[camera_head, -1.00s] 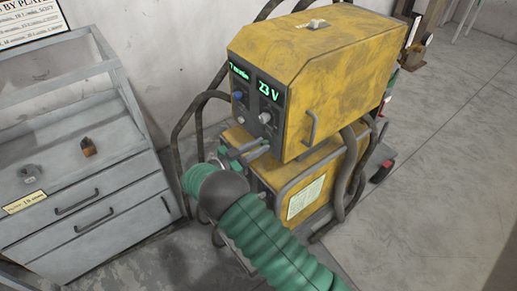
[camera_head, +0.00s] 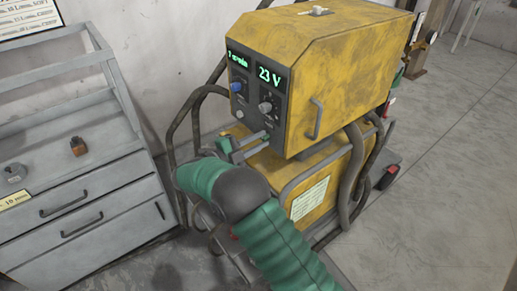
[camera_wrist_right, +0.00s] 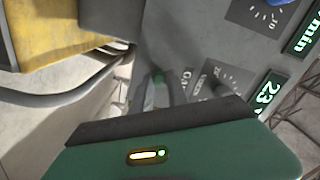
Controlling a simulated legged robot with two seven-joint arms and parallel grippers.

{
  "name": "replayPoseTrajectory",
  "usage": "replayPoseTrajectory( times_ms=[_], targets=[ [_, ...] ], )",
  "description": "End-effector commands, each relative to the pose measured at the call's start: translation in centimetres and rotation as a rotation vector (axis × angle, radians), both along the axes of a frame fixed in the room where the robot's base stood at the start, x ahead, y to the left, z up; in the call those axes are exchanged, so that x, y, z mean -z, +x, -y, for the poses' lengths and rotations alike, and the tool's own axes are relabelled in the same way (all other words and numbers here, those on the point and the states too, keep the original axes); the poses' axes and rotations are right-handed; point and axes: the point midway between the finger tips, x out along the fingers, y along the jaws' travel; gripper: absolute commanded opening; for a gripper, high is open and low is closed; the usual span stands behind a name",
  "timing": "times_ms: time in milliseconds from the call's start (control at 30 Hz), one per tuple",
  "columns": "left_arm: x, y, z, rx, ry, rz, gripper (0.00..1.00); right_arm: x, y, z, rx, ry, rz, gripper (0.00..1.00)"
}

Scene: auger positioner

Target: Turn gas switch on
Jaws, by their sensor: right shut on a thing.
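The yellow welding machine (camera_head: 345,75) has a dark front panel with a blue knob (camera_head: 237,87), a grey knob (camera_head: 265,107) and a lit 23 V display (camera_head: 270,77). My right gripper (camera_head: 252,142) is at the panel's lower edge, its fingers pointing at it. In the right wrist view the fingers (camera_wrist_right: 160,92) are close together around a small green part, seemingly the gas switch (camera_wrist_right: 160,95), beside a small printed label. The switch is mostly hidden by the fingers, so its setting cannot be told. My left gripper is not in view.
A grey drawer cabinet (camera_head: 100,215) stands at the left with a small brown block (camera_head: 78,146) on top. Thick hoses (camera_head: 358,165) run around the machine.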

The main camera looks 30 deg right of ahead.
Motion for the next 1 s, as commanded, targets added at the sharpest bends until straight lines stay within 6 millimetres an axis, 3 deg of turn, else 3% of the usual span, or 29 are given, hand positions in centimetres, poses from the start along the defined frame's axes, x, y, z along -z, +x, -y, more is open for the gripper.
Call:
replayPoseTrajectory(
  times_ms=[33,100,500,1000],
  targets=[
    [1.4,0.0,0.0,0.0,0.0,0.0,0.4,0.9,0.0,-0.1,-0.002,0.009,0.039,0.0],
    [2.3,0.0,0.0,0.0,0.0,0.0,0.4,1.0,0.0,-0.1,-0.001,0.015,0.103,0.0],
    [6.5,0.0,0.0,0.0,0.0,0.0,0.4,1.0,-0.1,-0.2,0.001,0.039,0.394,0.0],
    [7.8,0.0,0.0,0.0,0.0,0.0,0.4,0.7,-0.1,-0.2,0.002,0.049,0.504,0.0]
  ],
)
